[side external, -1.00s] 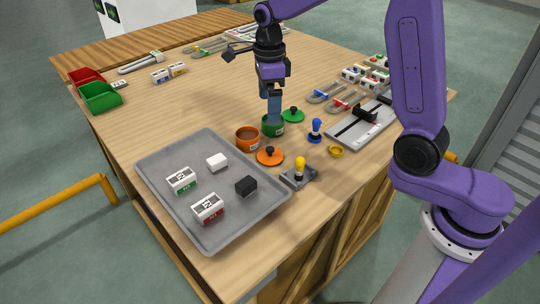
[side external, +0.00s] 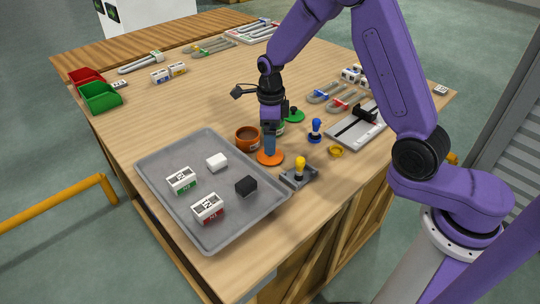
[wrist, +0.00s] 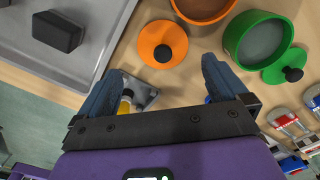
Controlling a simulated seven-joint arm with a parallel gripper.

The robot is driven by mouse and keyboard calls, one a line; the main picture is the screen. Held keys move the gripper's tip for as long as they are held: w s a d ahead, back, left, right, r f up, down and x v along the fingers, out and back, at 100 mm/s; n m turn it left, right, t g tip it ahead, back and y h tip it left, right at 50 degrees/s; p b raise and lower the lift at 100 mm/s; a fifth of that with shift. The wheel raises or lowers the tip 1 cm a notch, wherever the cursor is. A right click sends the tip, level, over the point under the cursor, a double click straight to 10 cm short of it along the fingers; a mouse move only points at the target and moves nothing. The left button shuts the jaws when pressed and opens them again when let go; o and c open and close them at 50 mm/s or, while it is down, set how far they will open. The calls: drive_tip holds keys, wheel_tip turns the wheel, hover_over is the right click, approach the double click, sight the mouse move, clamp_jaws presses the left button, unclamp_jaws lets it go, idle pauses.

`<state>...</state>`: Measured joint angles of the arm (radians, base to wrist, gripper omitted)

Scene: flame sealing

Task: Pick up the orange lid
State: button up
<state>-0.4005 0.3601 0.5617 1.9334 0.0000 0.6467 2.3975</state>
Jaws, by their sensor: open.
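The orange lid (side external: 270,160) lies on the wooden table beside the tray, in front of the orange pot (side external: 246,139). In the wrist view the orange lid (wrist: 148,37) shows whole, with its black knob in the middle. My gripper (side external: 270,152) points down over the lid and hides its knob in the side view. In the wrist view my gripper (wrist: 160,66) has its two blue fingers wide apart and nothing between them. The lid shows just beyond the fingertips, in line with the gap. The exact height above the lid cannot be told.
A grey tray (side external: 160,160) with small boxes and blocks lies to the left. A green pot (wrist: 236,48) and green lid (wrist: 281,65) are close on the right. A yellow-knobbed stamp (side external: 299,165) on a grey plate and a blue-knobbed stamp (side external: 316,128) stand nearby.

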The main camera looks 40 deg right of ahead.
sight(267, 160)
drive_tip(key=shift+w+f, duration=0.15)
drive_tip(key=shift+f, duration=1.4)
drive_tip(key=shift+w+f, duration=0.1)
drive_tip(key=shift+f, duration=1.45)
drive_tip(key=c, duration=0.9)
